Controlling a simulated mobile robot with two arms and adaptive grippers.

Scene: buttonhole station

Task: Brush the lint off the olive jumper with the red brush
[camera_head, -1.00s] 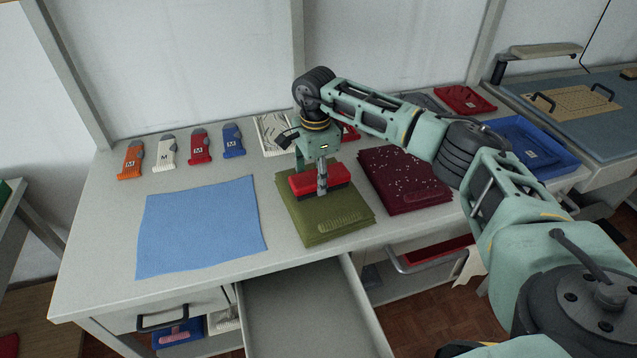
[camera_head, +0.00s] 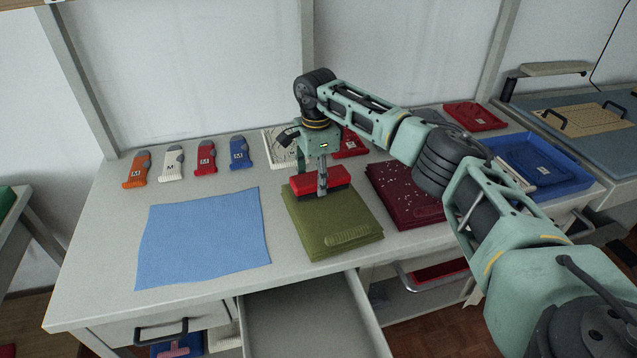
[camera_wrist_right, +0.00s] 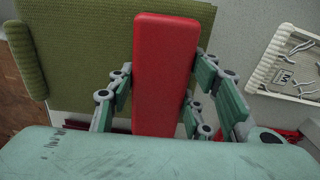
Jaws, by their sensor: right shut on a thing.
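The olive jumper (camera_head: 335,228) lies folded on the table in the head view, and its cloth fills the upper left of the right wrist view (camera_wrist_right: 85,60). My right gripper (camera_head: 322,188) is shut on the red brush (camera_head: 338,176), a red block that also shows between the fingers in the right wrist view (camera_wrist_right: 165,65). The brush is at the back part of the jumper; I cannot tell whether it touches the cloth. I see no lint on the visible part of the jumper. My left gripper is not in view.
A speckled maroon jumper (camera_head: 402,205) lies close to the right. A blue cloth (camera_head: 205,235) lies flat on the left. Several colored labelled items (camera_head: 205,158) line the back. An open drawer (camera_head: 310,315) juts out in front. A blue tray (camera_head: 560,170) stands at right.

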